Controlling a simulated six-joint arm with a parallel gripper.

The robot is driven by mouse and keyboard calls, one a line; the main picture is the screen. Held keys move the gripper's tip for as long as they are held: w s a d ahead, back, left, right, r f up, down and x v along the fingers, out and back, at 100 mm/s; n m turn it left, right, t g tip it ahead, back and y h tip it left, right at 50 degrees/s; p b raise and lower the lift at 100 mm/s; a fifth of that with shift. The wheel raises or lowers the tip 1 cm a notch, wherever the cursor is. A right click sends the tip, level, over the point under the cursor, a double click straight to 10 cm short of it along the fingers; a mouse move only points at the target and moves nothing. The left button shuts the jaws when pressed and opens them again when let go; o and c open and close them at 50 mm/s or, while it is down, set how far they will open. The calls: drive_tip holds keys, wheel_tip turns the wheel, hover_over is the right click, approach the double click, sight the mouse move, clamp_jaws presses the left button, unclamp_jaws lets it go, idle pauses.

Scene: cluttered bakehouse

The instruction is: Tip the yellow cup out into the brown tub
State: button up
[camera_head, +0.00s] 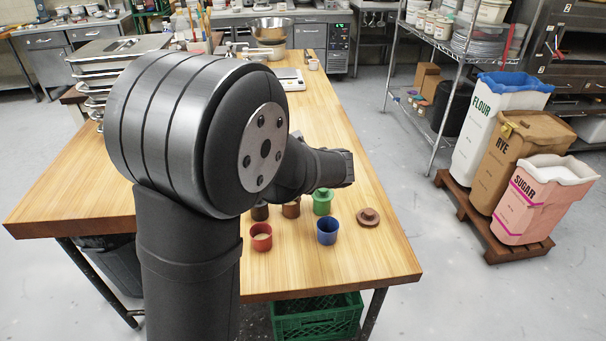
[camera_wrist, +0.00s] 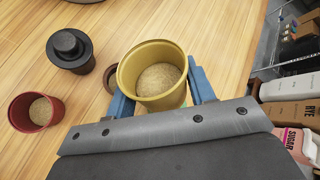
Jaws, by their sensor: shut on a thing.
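The yellow cup (camera_wrist: 152,78) is in the wrist view, mouth toward the camera, with tan grainy stuff inside. My gripper (camera_wrist: 160,90) is shut on it, one blue finger on each side. The cup's contents lie inside its rim and none is seen spilling. In the head view the brown tub (camera_head: 291,208) stands on the wooden table, partly hidden by my arm. A brown rim (camera_wrist: 112,80) shows beside the yellow cup in the wrist view, mostly hidden behind it. The yellow cup and my fingers are hidden in the head view.
A red tub (camera_head: 261,238) with tan contents, a blue tub (camera_head: 327,232), a green lidded tub (camera_head: 323,203) and a black lidded tub (camera_wrist: 71,50) stand nearby. A brown lid (camera_head: 368,217) lies at the right. The table's front right is clear.

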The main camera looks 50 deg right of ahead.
drive_tip(key=n+g+h, duration=0.2)
drive_tip(key=shift+r+g, duration=0.25)
drive_tip(key=shift+g, duration=0.15)
drive_tip(key=n+g+h, duration=0.3)
drive_tip(key=h, duration=0.1)
drive_tip(key=shift+w+a+f, duration=0.35)
drive_tip(key=shift+w, duration=0.05)
